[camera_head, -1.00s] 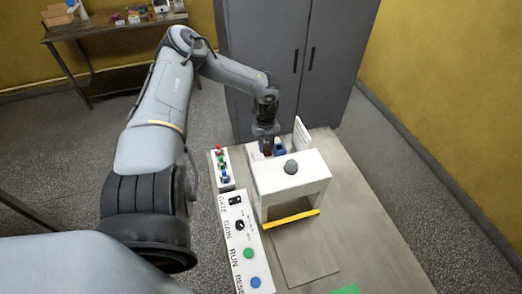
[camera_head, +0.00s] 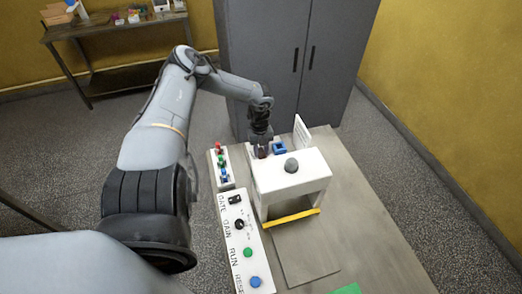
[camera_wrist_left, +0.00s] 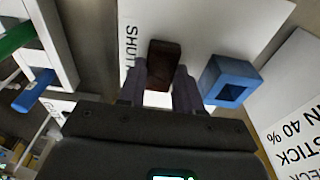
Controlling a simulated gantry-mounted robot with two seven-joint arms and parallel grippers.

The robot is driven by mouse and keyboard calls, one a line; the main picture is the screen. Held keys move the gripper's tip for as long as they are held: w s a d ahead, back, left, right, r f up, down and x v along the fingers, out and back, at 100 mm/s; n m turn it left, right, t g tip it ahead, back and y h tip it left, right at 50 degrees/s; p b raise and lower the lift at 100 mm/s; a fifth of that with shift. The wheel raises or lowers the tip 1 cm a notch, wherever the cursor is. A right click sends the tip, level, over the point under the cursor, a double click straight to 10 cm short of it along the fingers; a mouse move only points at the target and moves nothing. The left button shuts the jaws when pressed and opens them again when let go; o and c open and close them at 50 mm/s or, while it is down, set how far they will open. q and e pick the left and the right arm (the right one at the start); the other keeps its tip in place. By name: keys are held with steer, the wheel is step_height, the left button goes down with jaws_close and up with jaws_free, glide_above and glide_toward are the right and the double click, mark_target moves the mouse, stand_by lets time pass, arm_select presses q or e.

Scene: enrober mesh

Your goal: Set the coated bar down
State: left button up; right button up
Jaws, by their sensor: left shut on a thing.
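My left gripper (camera_wrist_left: 160,92) is shut on a dark brown bar (camera_wrist_left: 163,58), which shows between its two fingers in the left wrist view. In the head view the left gripper (camera_head: 261,150) is at the far side of the white machine (camera_head: 290,172), near its back left corner. The bar is over or on a white surface (camera_wrist_left: 205,30); I cannot tell whether it touches. A blue square holder (camera_wrist_left: 230,82) with an opening is just right of the bar; it also shows in the head view (camera_head: 280,147). My right gripper is not in view.
A white control panel (camera_head: 238,215) with knobs and buttons runs along the table's left side. A small rack (camera_head: 228,178) with red, green and blue pieces stands behind it. A white sign (camera_head: 301,132) stands at the back. The table's right side (camera_head: 355,215) is clear.

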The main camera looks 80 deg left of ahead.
mark_target(260, 150)
arm_select(q)
steer(key=shift+f, duration=0.1)
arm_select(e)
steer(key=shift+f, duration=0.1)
arm_select(q)
steer(key=o, duration=0.8)
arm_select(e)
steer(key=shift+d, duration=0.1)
arm_select(q)
steer(key=shift+r, duration=0.45)
step_height(260, 150, up, 11)
steer(key=a+p, duration=0.1)
steer(key=shift+a, duration=0.2)
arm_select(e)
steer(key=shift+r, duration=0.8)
arm_select(q)
steer(key=shift+s+r, duration=0.15)
